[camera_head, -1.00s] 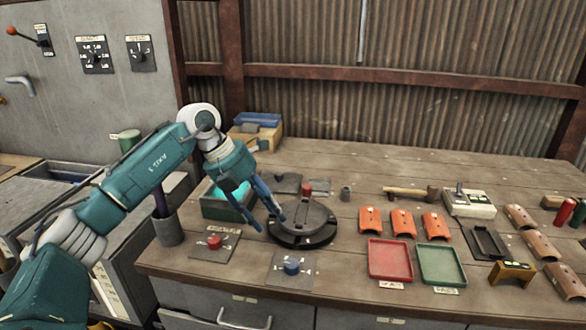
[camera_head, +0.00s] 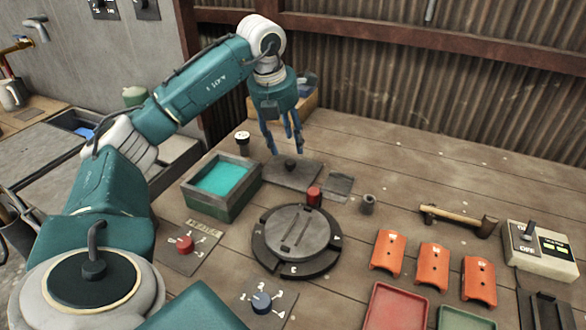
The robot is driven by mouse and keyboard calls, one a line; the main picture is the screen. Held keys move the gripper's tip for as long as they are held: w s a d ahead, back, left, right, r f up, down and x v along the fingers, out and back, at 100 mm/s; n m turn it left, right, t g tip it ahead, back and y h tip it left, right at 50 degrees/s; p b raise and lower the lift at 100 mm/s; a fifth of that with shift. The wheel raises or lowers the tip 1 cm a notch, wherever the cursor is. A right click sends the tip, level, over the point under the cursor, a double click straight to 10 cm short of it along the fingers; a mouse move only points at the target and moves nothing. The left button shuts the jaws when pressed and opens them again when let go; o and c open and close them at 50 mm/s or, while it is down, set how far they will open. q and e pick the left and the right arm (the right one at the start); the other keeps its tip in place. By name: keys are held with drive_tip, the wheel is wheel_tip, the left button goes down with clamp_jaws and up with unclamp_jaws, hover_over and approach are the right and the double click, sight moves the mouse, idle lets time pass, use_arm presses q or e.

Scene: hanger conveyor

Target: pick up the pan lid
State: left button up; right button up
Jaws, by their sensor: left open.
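The pan lid appears to be the dark flat rectangular plate with a small black knob (camera_head: 291,174), lying on the bench behind the round turntable. The green open-topped pan (camera_head: 222,207) with bright teal liquid stands to its left, uncovered. My left gripper (camera_head: 284,149) points down with its blue fingers apart and empty. Its fingertips are just above and behind the knob in the picture; the exact gap is hard to judge. My right gripper is not in view.
The black numbered turntable (camera_head: 297,243) stands in front of the plate, with a red knob (camera_head: 314,196) at its back edge. A hammer (camera_head: 458,219) lies farther right.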

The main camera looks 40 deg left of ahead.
sight(290, 161)
use_arm(q)
drive_tip(key=shift+x, duration=0.8)
drive_tip(key=x, duration=0.3)
drive_tip(key=p+x, duration=0.1)
drive_tip(key=shift+s+f, duration=0.25)
drive_tip(key=shift+w+f, duration=0.15)
drive_tip(key=shift+f, duration=0.2)
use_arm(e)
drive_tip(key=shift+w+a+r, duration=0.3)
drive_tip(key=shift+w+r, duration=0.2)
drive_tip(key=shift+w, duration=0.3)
use_arm(q)
drive_tip(key=shift+c, duration=0.3)
drive_tip(key=c, duration=1.1)
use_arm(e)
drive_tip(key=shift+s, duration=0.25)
